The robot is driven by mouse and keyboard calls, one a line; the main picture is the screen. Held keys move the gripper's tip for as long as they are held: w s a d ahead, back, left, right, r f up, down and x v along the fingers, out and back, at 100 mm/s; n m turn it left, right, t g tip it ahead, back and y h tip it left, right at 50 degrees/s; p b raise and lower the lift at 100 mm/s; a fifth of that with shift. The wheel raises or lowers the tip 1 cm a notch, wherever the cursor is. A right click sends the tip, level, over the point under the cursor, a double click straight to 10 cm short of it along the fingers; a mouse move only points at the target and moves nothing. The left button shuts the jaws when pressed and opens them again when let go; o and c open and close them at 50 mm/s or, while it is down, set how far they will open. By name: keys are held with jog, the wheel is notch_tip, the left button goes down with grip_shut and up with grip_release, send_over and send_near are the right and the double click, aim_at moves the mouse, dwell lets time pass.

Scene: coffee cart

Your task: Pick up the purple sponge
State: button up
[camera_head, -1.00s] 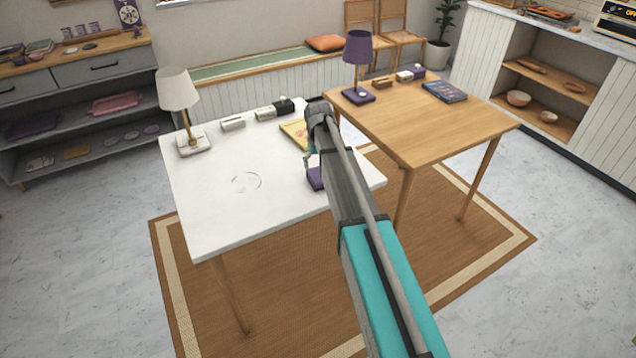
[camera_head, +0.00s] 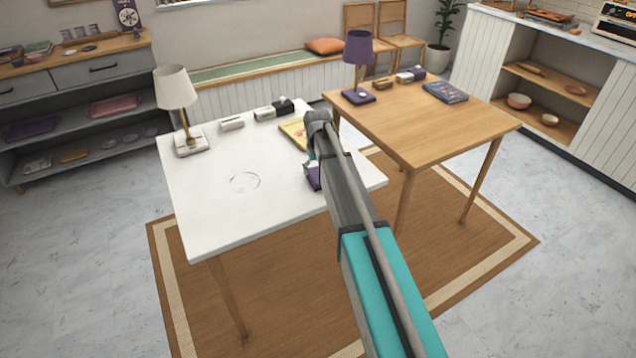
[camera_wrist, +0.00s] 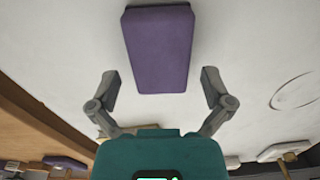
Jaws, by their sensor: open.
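The purple sponge (camera_wrist: 158,52) is a rectangular block on the white table (camera_head: 215,215). It fills the upper middle of the wrist view. In the head view only a part of the sponge (camera_head: 314,180) shows at the left side of my arm, and the rest is hidden. My gripper (camera_wrist: 160,82) is open and empty. Its two fingers are spread on either side of the sponge's near end, apart from it in the wrist picture. The height of the fingers over the table is hard to tell.
A lamp with a pale shade (camera_head: 175,88) stands at the white table's back left. A yellow book (camera_head: 294,132) and small boxes (camera_head: 232,124) lie toward the back. A wooden table (camera_head: 430,125) with a purple lamp (camera_head: 359,50) stands to the right. The white table's left middle is clear.

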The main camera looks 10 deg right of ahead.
jog(key=shift+f+b, duration=0.9)
jog(key=shift+f, duration=0.25)
jog(key=shift+c, duration=0.3)
jog(key=c, duration=0.7)
